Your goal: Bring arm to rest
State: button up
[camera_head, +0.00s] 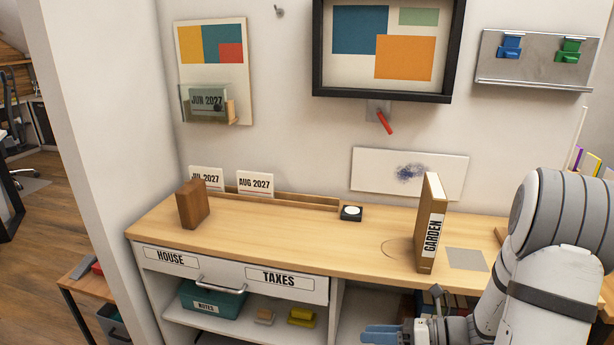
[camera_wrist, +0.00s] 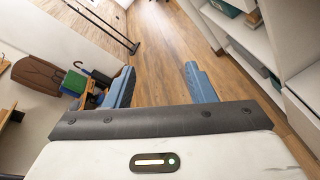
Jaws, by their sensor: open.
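My gripper (camera_wrist: 158,85) shows in the wrist view with its two blue fingers apart and nothing between them. Beyond the fingers is wooden floor. In the head view part of my gripper (camera_head: 380,334) shows at the bottom edge, in front of the desk's lower shelves and below the desk top. My arm comes in from the right side of the head view, bent downward, and hides the right part of the desk.
The desk (camera_head: 290,235) holds a brown block (camera_head: 192,204), an upright GARDEN binder (camera_head: 431,225), a small black device (camera_head: 351,213) and calendar cards (camera_head: 255,184). Below are a drawer (camera_head: 230,277) and a teal NOTES box (camera_head: 212,299). Open floor (camera_wrist: 165,40) lies beyond my fingers.

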jog(key=s+a+r+n+g+h+p, duration=0.25)
jog(key=s+r+n+h, duration=0.2)
jog(key=n, duration=0.35)
jog(key=s+a+r+n+g+h+p, duration=0.1)
jog(key=s+r+n+g+h+p, duration=0.2)
jog(key=s+r+n, duration=0.4)
jog(key=d+r+n+t+h+p, duration=0.3)
jog(key=r+n+h, duration=0.4)
jog(key=r+n, duration=0.3)
jog(key=n+t+p, duration=0.1)
jog(key=n, duration=0.2)
jog(key=shift+s+d+n, duration=0.35)
jog(key=shift+s+n, duration=0.05)
